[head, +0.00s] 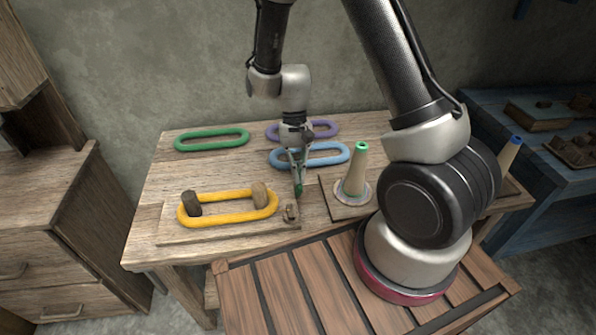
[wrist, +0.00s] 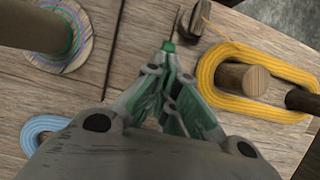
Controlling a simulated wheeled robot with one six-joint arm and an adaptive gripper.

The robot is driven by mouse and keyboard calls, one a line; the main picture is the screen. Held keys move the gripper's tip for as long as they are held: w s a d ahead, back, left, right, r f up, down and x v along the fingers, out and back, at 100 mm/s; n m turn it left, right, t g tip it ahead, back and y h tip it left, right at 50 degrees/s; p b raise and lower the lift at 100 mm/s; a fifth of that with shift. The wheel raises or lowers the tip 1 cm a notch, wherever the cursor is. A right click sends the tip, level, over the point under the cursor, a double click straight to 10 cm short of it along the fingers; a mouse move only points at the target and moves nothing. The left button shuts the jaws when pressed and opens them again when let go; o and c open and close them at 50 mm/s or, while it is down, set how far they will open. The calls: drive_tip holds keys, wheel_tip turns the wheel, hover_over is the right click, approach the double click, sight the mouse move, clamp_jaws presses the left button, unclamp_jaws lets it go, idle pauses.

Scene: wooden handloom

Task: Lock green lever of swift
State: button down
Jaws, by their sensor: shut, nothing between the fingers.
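The swift's board (head: 200,233) lies at the table's front left, with two wooden pegs holding a yellow skein (head: 228,219). The skein also shows in the wrist view (wrist: 262,112). A small wooden block (head: 290,211) sits at the board's right end; it shows at the top of the wrist view (wrist: 190,22). My gripper (head: 298,186) is shut, points down and is just above and beside this block. Green shows at its tips (wrist: 168,48); I cannot tell the green lever apart from the green finger pads there. Contact with the lever is unclear.
A tan cone (head: 356,172) with a green top stands on a round disc right of my gripper. Green (head: 212,139), purple (head: 325,129) and blue (head: 330,158) skeins lie at the back. The table's left middle is clear.

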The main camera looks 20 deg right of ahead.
drive_tip(key=shift+w, duration=0.15)
drive_tip(key=shift+w+d+f, duration=0.1)
drive_tip(key=shift+w+d, duration=0.05)
drive_tip(key=shift+w, duration=0.5)
drive_tip(key=a+v, duration=0.1)
drive_tip(key=v, duration=1.1)
drive_tip(key=s+d+r+n+t, duration=0.1)
drive_tip(key=s+d+r+t, duration=0.3)
drive_tip(key=s+d+r, duration=0.3)
drive_tip(key=s+d+r+n+t, duration=0.1)
drive_tip(key=s+d+r+t, duration=0.3)
drive_tip(key=s+r, duration=0.9)
drive_tip(key=d+r, duration=0.1)
drive_tip(key=d, duration=0.2)
drive_tip(key=shift+t+h, duration=0.4)
